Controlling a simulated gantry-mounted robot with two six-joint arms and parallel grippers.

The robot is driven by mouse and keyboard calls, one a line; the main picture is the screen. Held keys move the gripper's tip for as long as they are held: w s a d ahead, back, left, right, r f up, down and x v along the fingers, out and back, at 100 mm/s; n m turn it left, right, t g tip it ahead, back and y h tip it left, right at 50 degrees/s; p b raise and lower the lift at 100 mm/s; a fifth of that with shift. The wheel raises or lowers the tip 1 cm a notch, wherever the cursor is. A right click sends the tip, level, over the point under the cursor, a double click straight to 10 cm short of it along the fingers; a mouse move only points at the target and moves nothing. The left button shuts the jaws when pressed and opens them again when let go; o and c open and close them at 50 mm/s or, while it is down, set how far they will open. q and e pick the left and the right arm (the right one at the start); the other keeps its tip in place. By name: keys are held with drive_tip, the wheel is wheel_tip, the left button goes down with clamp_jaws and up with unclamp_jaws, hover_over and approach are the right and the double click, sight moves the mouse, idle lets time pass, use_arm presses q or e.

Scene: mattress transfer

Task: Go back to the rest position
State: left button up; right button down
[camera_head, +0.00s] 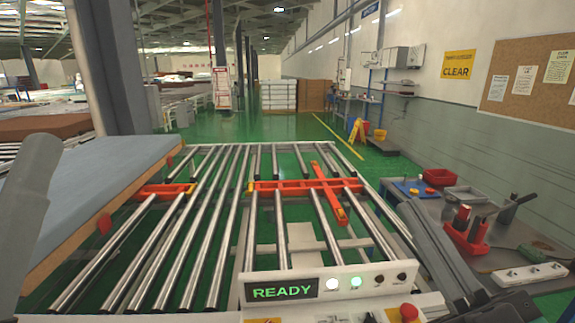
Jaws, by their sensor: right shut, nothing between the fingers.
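My right gripper (412,208) comes in from the lower right, over the right edge of the roller conveyor (300,147). Its long grey fingers lie together, shut and empty. On the left, a grey link of my left arm stands upright at the picture edge; the left gripper itself does not show. A large blue-grey mattress (95,185) with a tan side lies left of the rollers, partly hidden behind my left arm. My right gripper is well apart from it.
Orange bars (300,185) cross the bare rollers. A control panel (330,284) reading READY, with a red button (408,312), stands in front. A side table (500,232) at the right holds a red tool holder (465,234), a red bin (438,178) and a power strip (530,274).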

drive_tip(key=s+d+r+m+t+h, duration=0.2)
drive_tip(key=s+r+m+t+h, duration=0.25)
drive_tip(key=s+r, duration=0.45)
wheel_tip(320, 180, up, 31)
drive_tip(key=w+d+m+p, duration=0.1)
drive_tip(key=m+p, duration=0.3)
drive_tip(key=p, duration=2.6)
drive_tip(key=shift+d+f+h, duration=0.15)
drive_tip(key=shift+d+h, duration=0.1)
drive_tip(key=shift+h, duration=0.2)
